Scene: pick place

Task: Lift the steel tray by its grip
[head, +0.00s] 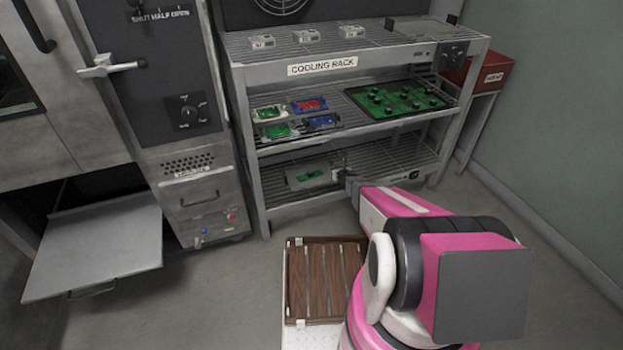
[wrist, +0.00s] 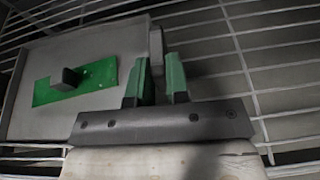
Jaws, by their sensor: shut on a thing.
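The steel tray (head: 297,183) lies on the lower shelf of the cooling rack, with a small green board (head: 311,175) on it. In the wrist view the tray (wrist: 105,45) fills the left side, and the green board (wrist: 95,85) carries a dark block. My gripper (head: 345,172) reaches into the lower shelf at the tray's right end. In the wrist view its green fingertips (wrist: 158,75) are shut on the tray's grip (wrist: 156,48), a grey tab at the tray's edge. The grip is partly hidden by the fingers.
The cooling rack's middle shelf (head: 356,126) is close above and holds small boards and a large green board (head: 398,99). A wooden slatted platform (head: 325,280) stands in front of the rack. A flat metal panel (head: 100,250) juts out at the left. A red box (head: 480,75) stands at right.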

